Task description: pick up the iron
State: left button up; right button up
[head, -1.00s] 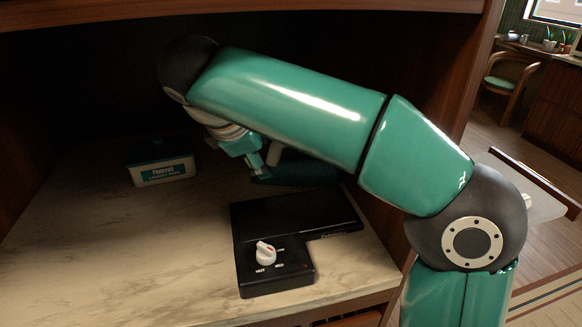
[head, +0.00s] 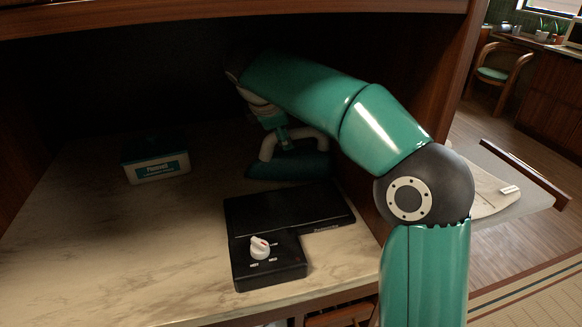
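The iron (head: 290,167) has a dark teal body and a pale handle (head: 268,146). It rests at the back of the marble counter (head: 90,240), behind the black hotplate. My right arm reaches in from the right, and its gripper (head: 286,143) points down at the top of the iron, at the handle. The fingers are small and dark here, so I cannot tell whether they are closed around the handle or only beside it. My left gripper is not in view.
A black hotplate (head: 290,212) with a white knob stands in front of the iron. A white and teal box (head: 156,165) stands at the back left. A wooden side wall is close on the right and a shelf is overhead. The left front counter is clear.

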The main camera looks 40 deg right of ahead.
jog(key=shift+x, duration=0.9)
jog(key=shift+a, duration=0.1)
jog(key=shift+c, duration=0.3)
jog(key=shift+s, duration=0.1)
grip_shut()
